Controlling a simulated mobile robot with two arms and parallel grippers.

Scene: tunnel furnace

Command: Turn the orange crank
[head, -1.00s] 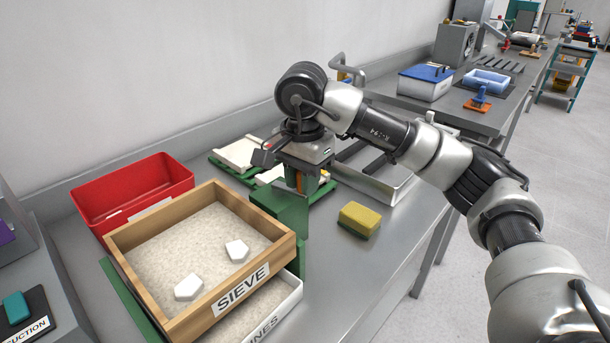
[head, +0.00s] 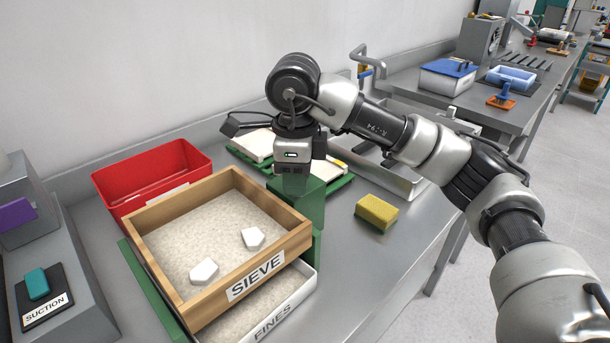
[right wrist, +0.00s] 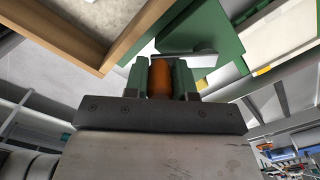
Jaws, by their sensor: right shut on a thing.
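The orange crank's handle (right wrist: 160,78) shows in the right wrist view as an upright orange grip between my two fingers. My right gripper (right wrist: 160,80) is shut on it. In the head view my right gripper (head: 293,183) points down at the green housing (head: 308,203) behind the sieve's right corner, and it hides the crank there. A grey metal bar (right wrist: 185,59) lies just beyond the handle in the wrist view. The wooden sieve (head: 262,270) holds sand and two white pieces, above a white FINES tray (head: 290,312). My left gripper is not in view.
A red bin (head: 150,180) stands behind the sieve. A yellow sponge (head: 377,212) lies right of the green housing, with bare bench around it. Pale slabs on green trays (head: 340,182) lie behind my gripper. A SUCTION panel (head: 42,310) is at the left.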

